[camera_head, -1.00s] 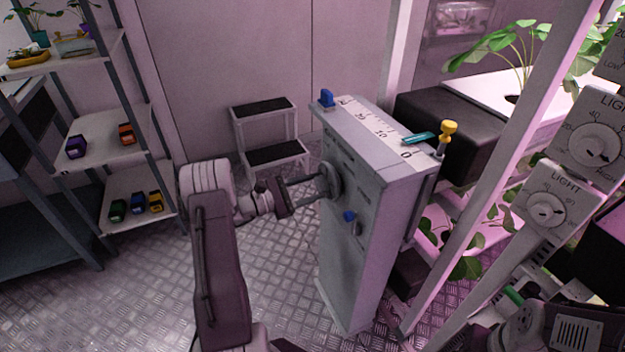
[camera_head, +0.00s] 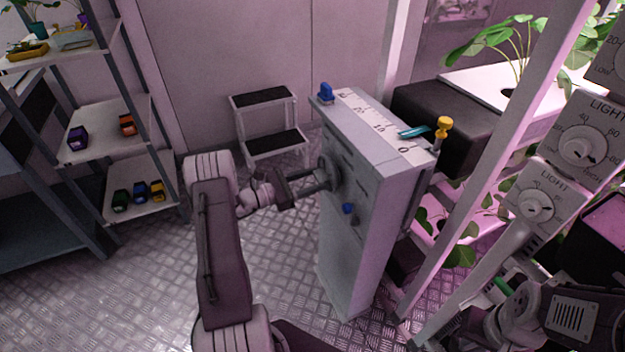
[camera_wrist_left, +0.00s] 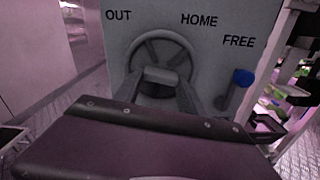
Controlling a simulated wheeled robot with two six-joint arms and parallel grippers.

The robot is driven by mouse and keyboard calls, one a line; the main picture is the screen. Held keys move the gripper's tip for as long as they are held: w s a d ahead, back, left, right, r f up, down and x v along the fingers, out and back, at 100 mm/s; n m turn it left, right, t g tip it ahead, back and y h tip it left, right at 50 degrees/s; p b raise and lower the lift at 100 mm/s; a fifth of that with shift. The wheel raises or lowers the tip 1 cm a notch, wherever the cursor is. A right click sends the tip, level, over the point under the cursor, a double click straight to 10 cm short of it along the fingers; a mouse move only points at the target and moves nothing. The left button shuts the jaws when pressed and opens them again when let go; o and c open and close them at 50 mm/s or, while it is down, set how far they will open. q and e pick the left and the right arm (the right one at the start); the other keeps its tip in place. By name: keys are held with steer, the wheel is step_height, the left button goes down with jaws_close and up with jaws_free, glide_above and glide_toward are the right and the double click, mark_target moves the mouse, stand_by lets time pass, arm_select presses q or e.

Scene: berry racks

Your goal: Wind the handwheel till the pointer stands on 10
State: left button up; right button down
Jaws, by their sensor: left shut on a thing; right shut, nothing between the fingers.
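The handwheel (camera_head: 333,170) is on the side of a grey cabinet (camera_head: 362,225); in the left wrist view it shows as a spoked grey wheel (camera_wrist_left: 187,48). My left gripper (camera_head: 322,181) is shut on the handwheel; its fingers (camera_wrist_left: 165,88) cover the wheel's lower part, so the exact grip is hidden. The teal pointer (camera_head: 413,131) lies across the white scale (camera_head: 368,120) on the cabinet top, with its tip between 0 and 10. My right gripper (camera_head: 440,333) is shut and empty at the bottom right, partly hidden among frame parts.
A blue knob (camera_wrist_left: 243,77) sits below the word FREE, beside OUT and HOME. A step stool (camera_head: 266,97) is behind, a shelf (camera_head: 110,135) left, a slanted post (camera_head: 500,150) right.

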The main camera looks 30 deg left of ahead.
arm_select(q)
steer(key=o, duration=1.4)
steer(key=shift+c, duration=0.2)
steer(key=p+v, duration=0.1)
steer(key=v, duration=0.8)
